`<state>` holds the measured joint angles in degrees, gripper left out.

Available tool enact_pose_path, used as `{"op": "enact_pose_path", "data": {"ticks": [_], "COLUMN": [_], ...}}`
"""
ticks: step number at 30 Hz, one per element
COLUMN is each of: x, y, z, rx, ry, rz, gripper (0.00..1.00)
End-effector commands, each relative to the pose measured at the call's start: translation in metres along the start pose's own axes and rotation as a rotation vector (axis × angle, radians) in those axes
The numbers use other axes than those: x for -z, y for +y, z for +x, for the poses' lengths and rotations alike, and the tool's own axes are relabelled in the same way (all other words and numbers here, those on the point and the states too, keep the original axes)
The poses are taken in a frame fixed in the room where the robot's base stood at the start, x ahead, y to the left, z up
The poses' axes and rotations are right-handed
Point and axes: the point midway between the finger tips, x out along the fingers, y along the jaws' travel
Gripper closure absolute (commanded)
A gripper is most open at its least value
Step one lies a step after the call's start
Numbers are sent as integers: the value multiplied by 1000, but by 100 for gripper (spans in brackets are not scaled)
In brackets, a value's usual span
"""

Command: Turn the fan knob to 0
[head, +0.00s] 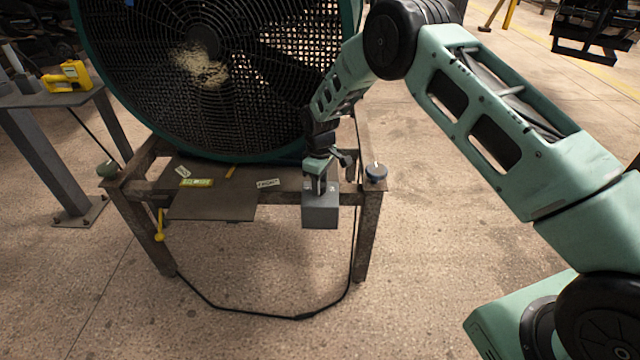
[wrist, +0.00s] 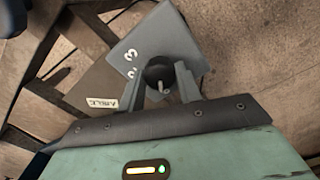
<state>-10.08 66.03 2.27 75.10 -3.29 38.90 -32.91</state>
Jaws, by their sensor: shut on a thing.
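The fan (head: 205,75) is a large round cage in a green rim, standing on a rusty metal frame. A grey control box (head: 320,214) hangs at the front right of that frame. It also shows in the wrist view (wrist: 187,38), with white digits, one of them a 3, on its face. The dark round fan knob (wrist: 159,70) sits on the box with a light pointer. My gripper (wrist: 160,88) has one finger on each side of the knob and is shut on it. In the head view my gripper (head: 319,180) is above the box and hides the knob.
A yellow tool (head: 67,77) lies on a side table. A black cable (head: 300,316) loops on the floor.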

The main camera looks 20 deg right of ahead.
Motion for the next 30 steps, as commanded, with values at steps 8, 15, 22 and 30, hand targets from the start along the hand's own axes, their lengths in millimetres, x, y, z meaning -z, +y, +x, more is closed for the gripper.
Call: {"op": "enact_pose_path", "data": {"ticks": [8,15,22,30], "x": [0,0,0,0], "y": [0,0,0,0], "z": [0,0,0,0], "rx": [0,0,0,0], "ry": [-1,-1,-1,-1], "rz": [-62,-70,-69,-68], "gripper": [89,89,55,44]}}
